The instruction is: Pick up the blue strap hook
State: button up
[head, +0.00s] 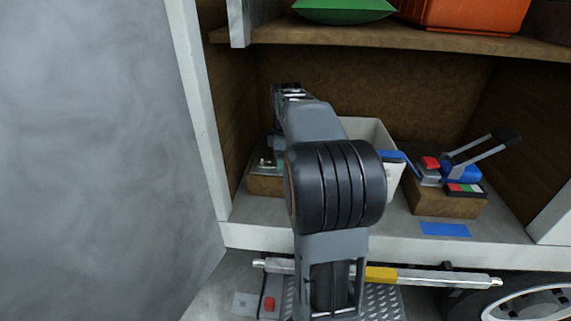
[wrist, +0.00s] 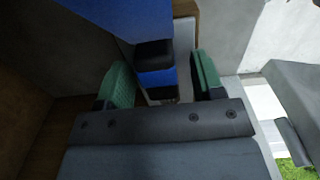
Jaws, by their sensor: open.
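In the wrist view, my gripper (wrist: 160,68) is open, with green-padded fingers on either side of a blue piece (wrist: 156,78) with a black top. A larger blue face (wrist: 125,18) lies just beyond it. I take this blue piece to be the strap hook, but its hook shape does not show. A small gap shows beside each finger, and contact cannot be told. In the head view, my arm reaches into the lower shelf bay and hides most of my gripper and what is between its fingers.
A pale bin (head: 372,131) stands behind my arm, with a blue strip (head: 391,155) at its rim. A wooden box (head: 447,204) with lever-handled gear is at right. A blue patch (head: 445,229) lies in front. The upper shelf (head: 400,38) overhangs; a white post (head: 197,110) bounds the left.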

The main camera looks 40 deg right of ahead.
jog(key=shift+c, duration=0.4)
jog(key=c, duration=1)
jog(key=shift+o, duration=0.2)
jog(key=shift+r, duration=0.1)
jog(key=shift+r, duration=0.2)
notch_tip(320, 180, up, 3)
jog(key=shift+r+p, duration=0.1)
jog(key=shift+p, duration=0.4)
jog(key=s+a, duration=0.4)
jog(key=s, duration=0.3)
jog(key=s+a+b, duration=0.1)
jog(key=s+a, duration=0.4)
jog(key=s, duration=0.3)
jog(key=shift+s+b, duration=0.25)
jog(key=shift+b, duration=0.05)
jog(key=shift+w, duration=0.1)
